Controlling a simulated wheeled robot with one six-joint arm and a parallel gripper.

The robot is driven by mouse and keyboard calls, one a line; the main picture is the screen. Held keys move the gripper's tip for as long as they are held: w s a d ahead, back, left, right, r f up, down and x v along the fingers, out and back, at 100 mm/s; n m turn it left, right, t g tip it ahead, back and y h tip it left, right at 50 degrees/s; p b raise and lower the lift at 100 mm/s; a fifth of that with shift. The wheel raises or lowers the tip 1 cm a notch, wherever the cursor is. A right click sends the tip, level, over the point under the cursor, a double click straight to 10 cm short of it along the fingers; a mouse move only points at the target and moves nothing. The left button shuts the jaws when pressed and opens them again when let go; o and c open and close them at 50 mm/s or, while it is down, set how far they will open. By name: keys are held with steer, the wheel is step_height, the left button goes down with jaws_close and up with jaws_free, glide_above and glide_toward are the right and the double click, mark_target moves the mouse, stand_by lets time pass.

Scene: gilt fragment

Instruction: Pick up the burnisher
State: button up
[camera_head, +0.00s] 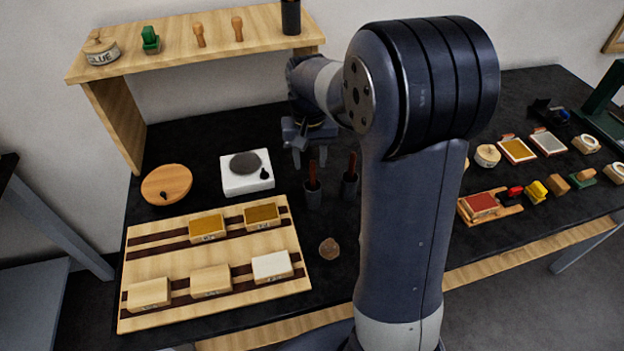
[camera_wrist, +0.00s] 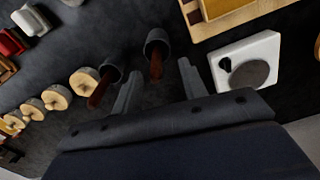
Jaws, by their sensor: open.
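Two reddish-brown handles stick up from two small dark cups on the black bench top; I cannot tell which one is the burnisher. The left handle (camera_head: 312,171) stands in the left cup (camera_head: 313,196), directly below my gripper (camera_head: 310,158). The right handle (camera_head: 352,163) stands in the right cup (camera_head: 349,188), beside my arm. In the wrist view my gripper (camera_wrist: 158,70) is open and empty, with one handle (camera_wrist: 156,67) showing between its fingers. The other handle (camera_wrist: 101,91) is outside the fingers, to the left. Whether the fingers touch any handle cannot be seen.
A white hot plate (camera_head: 258,184) and a round wooden disc (camera_head: 166,184) lie left of the cups. A wooden board (camera_head: 180,257) with several labelled blocks is in front. A wooden shelf (camera_head: 185,46) stands behind. Several small items sit to the right.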

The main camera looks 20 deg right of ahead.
mark_target(313, 173)
steer(key=shift+w+d+f+p, duration=0.1)
steer(key=shift+f+p, duration=0.1)
steer(key=shift+f, duration=0.8)
steer(key=shift+d+f+p, duration=0.15)
steer(key=shift+f+p, duration=0.05)
steer(key=shift+f, duration=0.75)
steer(key=shift+w+d+f+p, duration=0.1)
steer(key=shift+f+p, duration=0.1)
steer(key=shift+f, duration=0.8)
steer(key=shift+c, duration=0.5)
jaws_close()
